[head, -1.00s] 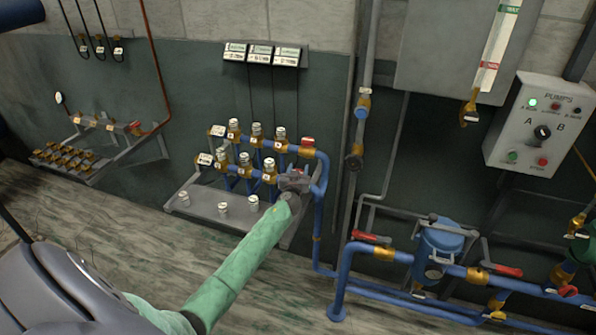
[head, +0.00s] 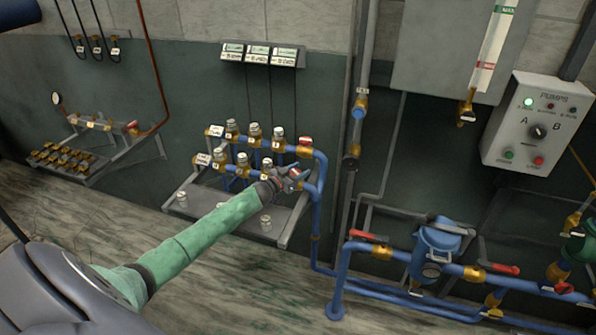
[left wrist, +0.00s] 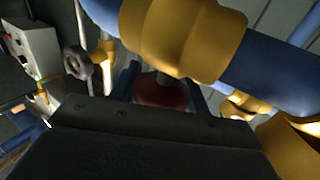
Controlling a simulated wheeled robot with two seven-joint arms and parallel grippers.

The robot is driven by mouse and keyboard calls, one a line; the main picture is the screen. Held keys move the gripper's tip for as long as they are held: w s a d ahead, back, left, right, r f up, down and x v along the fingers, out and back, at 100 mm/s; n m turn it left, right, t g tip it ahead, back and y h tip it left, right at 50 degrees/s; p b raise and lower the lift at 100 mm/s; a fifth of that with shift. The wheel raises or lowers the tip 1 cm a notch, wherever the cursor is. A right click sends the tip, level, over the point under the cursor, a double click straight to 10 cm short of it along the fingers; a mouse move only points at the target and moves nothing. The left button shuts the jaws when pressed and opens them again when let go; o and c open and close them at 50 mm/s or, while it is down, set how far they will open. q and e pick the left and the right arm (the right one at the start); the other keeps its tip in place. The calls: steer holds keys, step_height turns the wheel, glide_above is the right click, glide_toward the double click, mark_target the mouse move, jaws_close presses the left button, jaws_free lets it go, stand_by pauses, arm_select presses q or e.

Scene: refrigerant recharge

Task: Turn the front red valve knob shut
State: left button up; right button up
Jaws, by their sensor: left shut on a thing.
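The front red valve knob (left wrist: 162,92) shows in the left wrist view, just below a brass fitting (left wrist: 185,35) on a blue pipe. In the head view only a bit of it (head: 295,173) shows at the right end of the front manifold row, mostly hidden by my gripper. My left gripper (head: 288,182) is at that end, with its fingers on either side of the knob, shut on it. A second red knob (head: 305,141) sits free at the end of the rear row. My right gripper is not in view.
A grey shelf (head: 225,208) with several small white-topped pieces lies under the manifold. A blue vertical pipe (head: 317,215) runs down close to the right of my gripper. Blue pump piping (head: 400,253) and a control box (head: 540,125) stand further right. The floor in front is clear.

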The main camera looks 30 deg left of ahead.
arm_select(q)
steer(key=shift+m+g+h, duration=0.3)
steer(key=shift+m+h, duration=0.4)
steer(key=shift+h, duration=0.4)
steer(key=shift+d, duration=0.1)
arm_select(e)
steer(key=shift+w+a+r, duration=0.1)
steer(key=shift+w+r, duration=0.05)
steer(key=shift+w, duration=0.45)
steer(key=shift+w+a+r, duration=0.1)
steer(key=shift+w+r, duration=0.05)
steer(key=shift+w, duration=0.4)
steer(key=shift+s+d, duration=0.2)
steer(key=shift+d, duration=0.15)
arm_select(q)
steer(key=o, duration=1)
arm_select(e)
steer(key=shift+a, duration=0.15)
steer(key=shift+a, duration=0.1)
